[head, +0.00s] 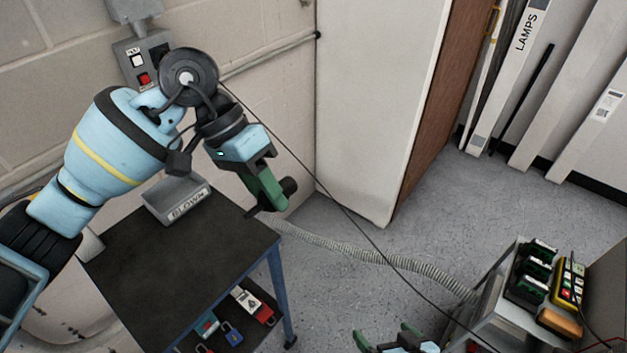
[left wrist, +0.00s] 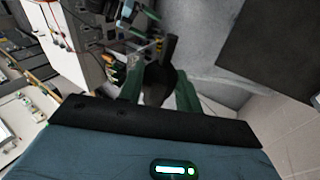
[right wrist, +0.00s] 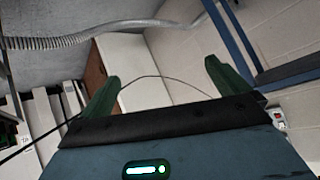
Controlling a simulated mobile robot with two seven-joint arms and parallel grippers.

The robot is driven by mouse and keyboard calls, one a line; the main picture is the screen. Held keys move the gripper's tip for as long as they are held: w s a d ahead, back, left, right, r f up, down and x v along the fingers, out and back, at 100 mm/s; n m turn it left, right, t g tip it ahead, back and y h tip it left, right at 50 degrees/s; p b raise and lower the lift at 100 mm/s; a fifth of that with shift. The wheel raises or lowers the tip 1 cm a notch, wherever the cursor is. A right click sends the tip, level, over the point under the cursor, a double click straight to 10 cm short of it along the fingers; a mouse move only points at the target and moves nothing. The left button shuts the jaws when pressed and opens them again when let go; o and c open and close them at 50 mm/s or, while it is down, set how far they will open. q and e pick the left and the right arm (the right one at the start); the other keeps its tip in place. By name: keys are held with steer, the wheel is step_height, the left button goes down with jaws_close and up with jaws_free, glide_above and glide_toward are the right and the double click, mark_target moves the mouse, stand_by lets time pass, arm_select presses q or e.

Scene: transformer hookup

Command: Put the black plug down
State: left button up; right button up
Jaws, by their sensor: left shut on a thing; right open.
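The black plug (head: 288,187) is held between the green fingers of my left gripper (head: 268,194), in the air beyond the right edge of the dark-topped bench (head: 190,265). In the left wrist view the plug (left wrist: 160,82) sits between the two fingers (left wrist: 160,95), with a dark prong-like part sticking out past them. The fingers hide part of it. My right gripper (head: 398,340) is at the bottom edge of the head view. In the right wrist view its fingers (right wrist: 163,75) are wide apart with nothing between them.
A grey bin marked BLOWN (head: 177,200) stands at the bench's back; the rest of its top is bare. Padlocks (head: 232,333) lie on the shelf below. A ribbed hose (head: 350,252) and thin black cable (head: 345,212) cross ahead. A cart (head: 490,315) stands right.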

steer(key=w+a+r+y, duration=0.3)
steer(key=w+a+r, duration=0.3)
steer(key=w+r, duration=0.65)
steer(key=w+a+r+n+g+h, duration=0.1)
steer(key=w+a+r, duration=0.1)
steer(key=r, duration=0.8)
steer(key=w+a+r+n+g, duration=0.1)
steer(key=w+r, duration=0.1)
steer(key=r, duration=0.8)
steer(key=s+a+r+n+g, duration=0.1)
steer(key=s+a+r+n, duration=0.2)
steer(key=s+r, duration=0.25)
steer(key=s+a+r+n, duration=0.3)
steer(key=s+r+n, duration=0.15)
steer(key=s, duration=0.25)
steer(key=shift+m+y, duration=0.3)
steer(key=shift+m, duration=0.25)
steer(key=x, duration=1.2)
